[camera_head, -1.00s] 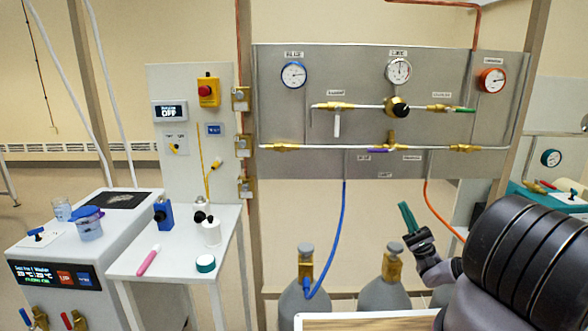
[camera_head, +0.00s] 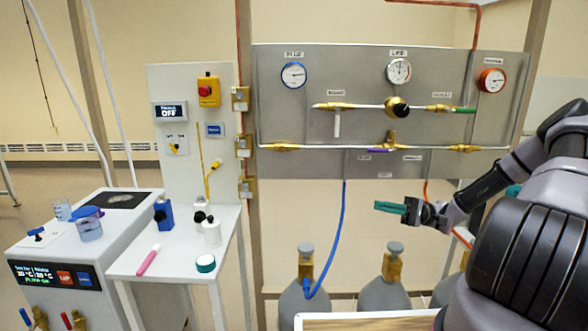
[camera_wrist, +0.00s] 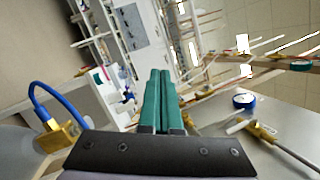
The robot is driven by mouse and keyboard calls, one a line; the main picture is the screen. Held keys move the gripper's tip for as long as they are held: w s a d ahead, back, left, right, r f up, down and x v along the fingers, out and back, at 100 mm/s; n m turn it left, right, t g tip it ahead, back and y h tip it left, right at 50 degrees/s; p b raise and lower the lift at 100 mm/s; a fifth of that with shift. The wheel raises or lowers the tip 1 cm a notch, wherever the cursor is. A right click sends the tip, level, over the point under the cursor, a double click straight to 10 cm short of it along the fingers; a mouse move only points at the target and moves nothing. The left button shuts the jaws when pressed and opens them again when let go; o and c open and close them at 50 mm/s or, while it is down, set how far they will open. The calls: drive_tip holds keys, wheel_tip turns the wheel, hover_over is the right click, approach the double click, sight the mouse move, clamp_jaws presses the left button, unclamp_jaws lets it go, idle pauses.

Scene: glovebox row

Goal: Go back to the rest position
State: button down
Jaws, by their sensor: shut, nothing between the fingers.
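My arm reaches in from the right edge of the head view, bent at the elbow.
The grey panel (camera_head: 300,115) carries gauges and valves behind my gripper. A blue hose (camera_head: 342,240) hangs to the left of it. Cylinders (camera_head: 385,293) stand below. A white side table (camera_head: 180,259) and a chiller (camera_head: 62,245) stand at the left.

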drive_tip(key=s+r+m+t+h, duration=0.1)
drive_tip(key=s+r+t+h, duration=0.4)
drive_tip(key=r, duration=0.9)
drive_tip(key=s+r+m+t+h, duration=0.1)
drive_tip(key=s+r+t+h, duration=0.5)
drive_tip(key=s+r+h, duration=0.5)
drive_tip(key=shift+s+d+r+t+h, duration=0.2)
drive_tip(key=shift+s+r+t+h, duration=0.1)
drive_tip(key=shift+r+h, duration=1.35)
drive_tip(key=shift+r, duration=0.15)
